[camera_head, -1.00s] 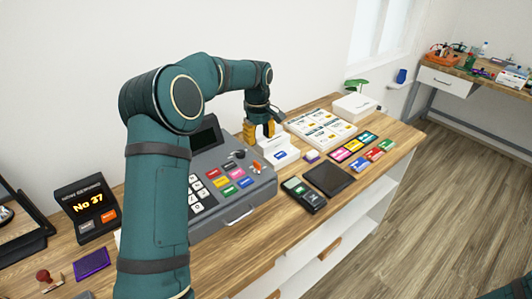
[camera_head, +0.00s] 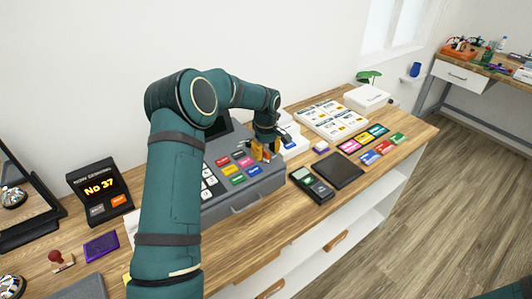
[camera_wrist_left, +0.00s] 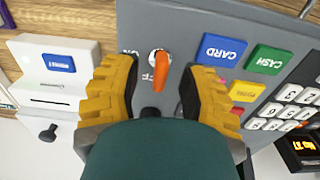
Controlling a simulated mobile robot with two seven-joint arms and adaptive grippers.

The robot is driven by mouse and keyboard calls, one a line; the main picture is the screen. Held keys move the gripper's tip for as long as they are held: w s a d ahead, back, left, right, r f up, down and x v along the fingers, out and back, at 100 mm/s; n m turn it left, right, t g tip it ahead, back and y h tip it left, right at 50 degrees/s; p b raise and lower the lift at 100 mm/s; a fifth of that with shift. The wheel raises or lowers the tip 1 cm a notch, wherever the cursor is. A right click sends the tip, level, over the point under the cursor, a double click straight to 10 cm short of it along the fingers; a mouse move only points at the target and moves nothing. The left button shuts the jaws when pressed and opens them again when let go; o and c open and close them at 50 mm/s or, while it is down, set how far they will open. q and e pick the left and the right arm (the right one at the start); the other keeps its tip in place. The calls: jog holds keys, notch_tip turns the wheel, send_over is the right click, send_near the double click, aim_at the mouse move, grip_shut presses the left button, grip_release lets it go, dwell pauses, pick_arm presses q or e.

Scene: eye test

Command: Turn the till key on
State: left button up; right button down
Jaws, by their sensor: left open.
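The grey till (camera_head: 240,200) stands on the wooden counter, with coloured buttons and a number pad. In the left wrist view its orange key (camera_wrist_left: 161,72) sits in a round silver lock. The key's handle points down in that picture, over the partly covered OFF lettering; the ON lettering is partly hidden beside the left finger. My left gripper (camera_head: 265,151) is over the till's right end. Its yellow fingers are open, one on each side of the key, with a visible gap on both sides in the left wrist view (camera_wrist_left: 160,82).
A white printer-like box (camera_wrist_left: 58,65) stands close beside the till. A card terminal (camera_head: 311,184) and a dark pad (camera_head: 337,170) lie right of the till. A number display (camera_head: 100,190) stands at left. The counter's front strip is mostly clear.

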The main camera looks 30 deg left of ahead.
pick_arm(q)
jog(key=shift+f, duration=0.25)
grip_shut()
